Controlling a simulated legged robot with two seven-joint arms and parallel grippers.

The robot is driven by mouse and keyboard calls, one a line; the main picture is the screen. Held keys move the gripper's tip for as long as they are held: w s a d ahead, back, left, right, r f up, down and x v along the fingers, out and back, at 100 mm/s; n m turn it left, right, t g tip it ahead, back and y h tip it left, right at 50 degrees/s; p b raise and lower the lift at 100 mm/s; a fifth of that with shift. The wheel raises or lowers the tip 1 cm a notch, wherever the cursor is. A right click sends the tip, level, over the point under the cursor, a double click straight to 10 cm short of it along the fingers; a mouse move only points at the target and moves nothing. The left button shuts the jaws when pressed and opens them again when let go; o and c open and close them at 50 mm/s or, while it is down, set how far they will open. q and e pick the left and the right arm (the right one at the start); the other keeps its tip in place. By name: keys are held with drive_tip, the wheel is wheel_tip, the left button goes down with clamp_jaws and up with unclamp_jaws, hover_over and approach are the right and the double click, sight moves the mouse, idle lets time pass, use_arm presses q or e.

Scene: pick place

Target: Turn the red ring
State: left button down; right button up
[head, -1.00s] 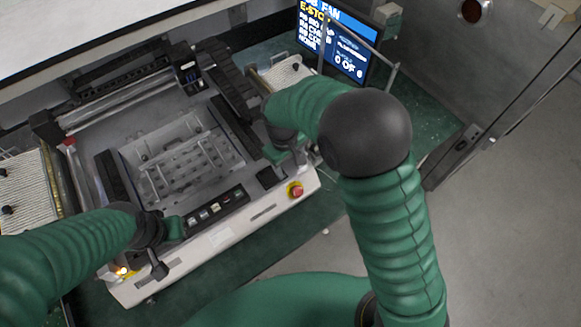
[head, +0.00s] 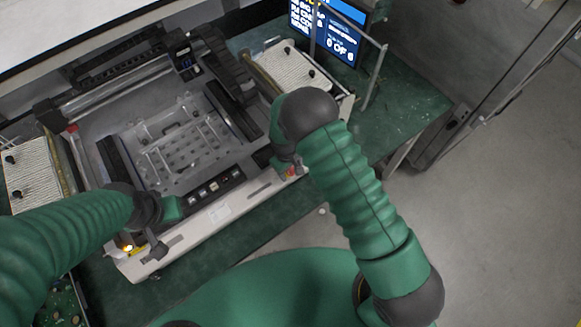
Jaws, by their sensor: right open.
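The red ring (head: 291,172) is at the front right corner of the white machine. Only a small red patch of it shows, with a bit of yellow, because my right gripper covers the rest. My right gripper (head: 285,160) is open and sits right over it; whether the fingers touch it cannot be seen. My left gripper (head: 163,229) is at the machine's front left edge, close to a glowing yellow light (head: 127,247). Its fingers are too unclear to tell whether they are open or shut.
The machine has a bed with a perforated plate (head: 185,150) and a front button panel (head: 215,188). Ribbed white trays stand left (head: 33,182) and right (head: 290,68). A screen (head: 335,30) stands at the back. Green bench (head: 410,100) is free at the right.

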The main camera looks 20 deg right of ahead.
drive_tip(key=shift+d, duration=0.1)
drive_tip(key=shift+w+d+f, duration=0.15)
drive_tip(key=shift+w+f, duration=0.05)
drive_tip(key=shift+w, duration=0.05)
drive_tip(key=c, duration=0.5)
drive_tip(key=shift+r, duration=0.15)
clamp_jaws()
use_arm(q)
drive_tip(key=shift+w+d+f, duration=0.15)
drive_tip(key=shift+w+d, duration=0.05)
drive_tip(key=shift+w, duration=0.1)
use_arm(e)
drive_tip(key=shift+w, duration=0.1)
